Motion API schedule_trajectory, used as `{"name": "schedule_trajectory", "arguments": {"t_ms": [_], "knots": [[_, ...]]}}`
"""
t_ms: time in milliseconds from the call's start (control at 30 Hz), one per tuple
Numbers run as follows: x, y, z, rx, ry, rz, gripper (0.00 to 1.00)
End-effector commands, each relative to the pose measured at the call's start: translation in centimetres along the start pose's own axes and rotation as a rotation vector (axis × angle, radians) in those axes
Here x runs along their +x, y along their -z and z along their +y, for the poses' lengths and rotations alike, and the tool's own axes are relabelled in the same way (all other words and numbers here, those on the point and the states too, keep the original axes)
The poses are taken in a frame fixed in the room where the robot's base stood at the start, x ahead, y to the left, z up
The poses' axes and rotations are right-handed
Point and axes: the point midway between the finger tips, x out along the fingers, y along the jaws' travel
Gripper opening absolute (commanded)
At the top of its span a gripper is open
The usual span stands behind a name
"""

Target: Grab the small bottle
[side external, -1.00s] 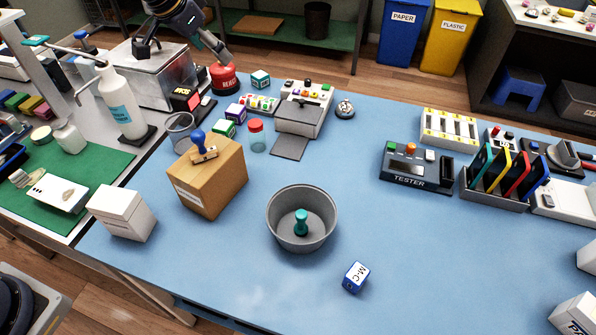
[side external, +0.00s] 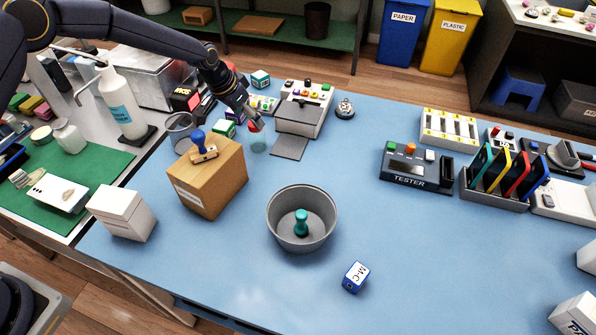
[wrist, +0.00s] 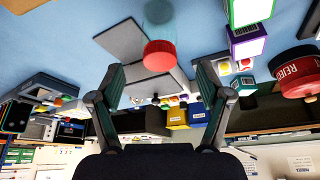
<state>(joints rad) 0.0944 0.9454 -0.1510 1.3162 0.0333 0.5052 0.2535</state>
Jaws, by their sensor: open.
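The small bottle (side external: 258,146) is clear with a greenish tint and has a red cap. It stands upright on the blue table, right of the cardboard box. My gripper (side external: 254,120) is at the cap from above and behind, hiding part of it in the side view. In the wrist view the red cap (wrist: 159,56) shows at the upper middle, lined up between my two spread fingertips (wrist: 160,78) and slightly beyond them. My gripper is open and holds nothing. I cannot tell whether a finger touches the cap.
The cardboard box (side external: 212,180) with a blue-handled stamp (side external: 200,145) stands close to the bottle's left. A clear cup (side external: 178,127) and small boxes stand behind. A grey device (side external: 302,115) is to the right. A grey bowl (side external: 275,225) is in front; the table's middle is clear.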

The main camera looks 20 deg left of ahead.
Motion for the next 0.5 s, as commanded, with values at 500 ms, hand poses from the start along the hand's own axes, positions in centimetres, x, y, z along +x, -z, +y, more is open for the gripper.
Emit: {"name": "schedule_trajectory", "arguments": {"t_ms": [500], "knots": [[4.8, 0.0, 0.0, 0.0, 0.001, -0.001, 0.77]]}}
